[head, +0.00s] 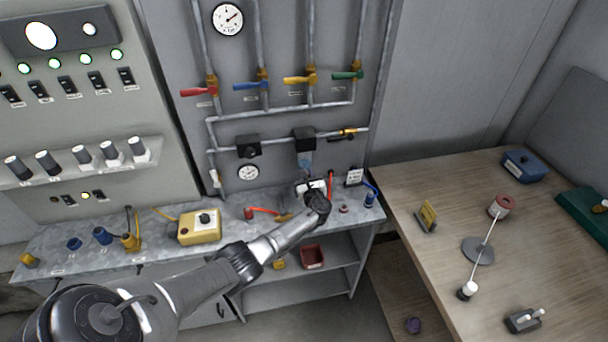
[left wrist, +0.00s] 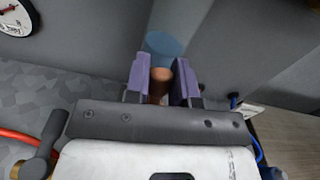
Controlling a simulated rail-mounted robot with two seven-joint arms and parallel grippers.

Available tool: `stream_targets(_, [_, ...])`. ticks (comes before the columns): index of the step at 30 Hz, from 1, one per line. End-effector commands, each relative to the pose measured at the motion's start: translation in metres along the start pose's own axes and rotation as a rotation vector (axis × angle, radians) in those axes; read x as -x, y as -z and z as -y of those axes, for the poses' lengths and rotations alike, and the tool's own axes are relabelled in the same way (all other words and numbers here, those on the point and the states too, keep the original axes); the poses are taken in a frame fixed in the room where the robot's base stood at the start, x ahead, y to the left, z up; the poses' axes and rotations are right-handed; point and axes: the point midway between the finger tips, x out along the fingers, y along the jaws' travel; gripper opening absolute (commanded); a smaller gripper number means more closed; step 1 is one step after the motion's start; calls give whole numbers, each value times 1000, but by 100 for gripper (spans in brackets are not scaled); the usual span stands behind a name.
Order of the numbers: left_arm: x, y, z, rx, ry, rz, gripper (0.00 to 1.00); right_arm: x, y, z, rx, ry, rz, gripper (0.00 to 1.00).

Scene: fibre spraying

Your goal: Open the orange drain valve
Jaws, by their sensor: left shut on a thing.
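The orange drain valve (left wrist: 159,86) is a small copper-orange cylinder below a translucent blue bowl (left wrist: 165,46) in the left wrist view. My left gripper (left wrist: 163,88) has its purple fingers on either side of it, shut on it. In the head view the blue bowl (head: 305,159) hangs below a black filter body (head: 305,140) on the wall pipe. My left gripper (head: 308,178) reaches up to it from below, and the drain valve cannot be made out there. Whether the valve is turned cannot be told. My right gripper is not in view.
A yellow box (head: 200,227), a red-handled tool (head: 262,211) and a small card (head: 354,177) are on the grey bench (head: 60,238). A wooden table (head: 420,190) stands at right.

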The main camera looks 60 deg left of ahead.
Motion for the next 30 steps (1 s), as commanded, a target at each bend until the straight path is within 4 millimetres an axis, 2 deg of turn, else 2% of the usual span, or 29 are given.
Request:
stream_targets(10, [0, 0, 7, -127, 0, 0, 0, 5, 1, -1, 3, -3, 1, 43])
stream_targets(27, [0, 1, 8, -153, 1, 0, 0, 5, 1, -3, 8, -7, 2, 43])
stream_targets(28, [0, 1, 8, -153, 1, 0, 26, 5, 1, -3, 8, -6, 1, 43])
stream_targets(30, [0, 1, 8, -153, 1, 0, 32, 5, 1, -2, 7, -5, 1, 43])
